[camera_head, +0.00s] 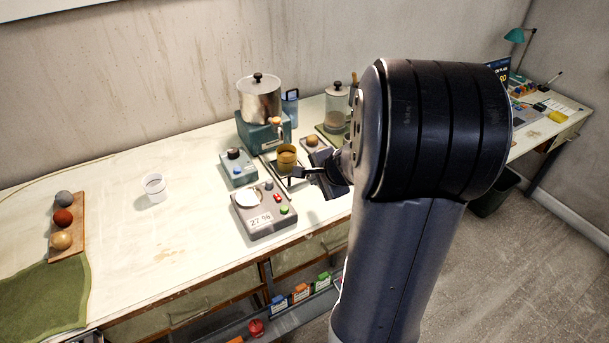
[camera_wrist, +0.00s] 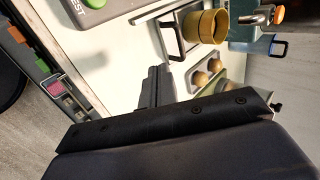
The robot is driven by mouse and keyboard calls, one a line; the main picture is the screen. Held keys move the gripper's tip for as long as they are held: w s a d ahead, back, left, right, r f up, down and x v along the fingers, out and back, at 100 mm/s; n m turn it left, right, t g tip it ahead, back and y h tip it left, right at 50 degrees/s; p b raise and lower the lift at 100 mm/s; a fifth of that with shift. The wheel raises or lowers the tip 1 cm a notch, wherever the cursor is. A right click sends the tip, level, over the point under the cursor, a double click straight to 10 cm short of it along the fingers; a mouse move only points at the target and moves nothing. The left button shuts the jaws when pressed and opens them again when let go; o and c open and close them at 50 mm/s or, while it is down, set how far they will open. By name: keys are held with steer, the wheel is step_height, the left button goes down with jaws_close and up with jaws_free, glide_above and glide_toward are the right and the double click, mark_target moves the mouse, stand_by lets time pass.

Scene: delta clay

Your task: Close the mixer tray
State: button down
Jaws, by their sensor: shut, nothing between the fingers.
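The mixer (camera_head: 262,133) has a teal base with a lidded metal pot on top and an orange-knobbed lever at its front. Its tray juts out in front of the base, with a dark handle at its outer end; the handle shows in the wrist view (camera_wrist: 171,40). A mustard-yellow cup (camera_head: 287,157) stands on the tray and also shows in the wrist view (camera_wrist: 206,27). My gripper (camera_head: 293,173) is shut and empty just in front of the tray, near the handle. In the wrist view the closed fingers (camera_wrist: 157,80) are apart from the handle. My arm hides part of the bench.
A small tray with tan balls (camera_wrist: 206,75) lies beside the mixer tray. A glass jar (camera_head: 337,108) stands behind.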

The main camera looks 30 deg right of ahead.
mark_target(298, 180)
steer(key=x, duration=0.3)
steer(key=shift+f, duration=0.2)
steer(key=shift+w+a+p, duration=0.1)
steer(key=shift+w+p, duration=0.25)
steer(key=shift+w, duration=0.75)
steer(key=shift+w+f, duration=0.15)
steer(key=shift+w, duration=0.65)
steer(key=shift+w+a+p, duration=0.1)
steer(key=shift+w+p, duration=0.75)
steer(key=shift+w, duration=1.15)
steer(key=shift+s, duration=0.15)
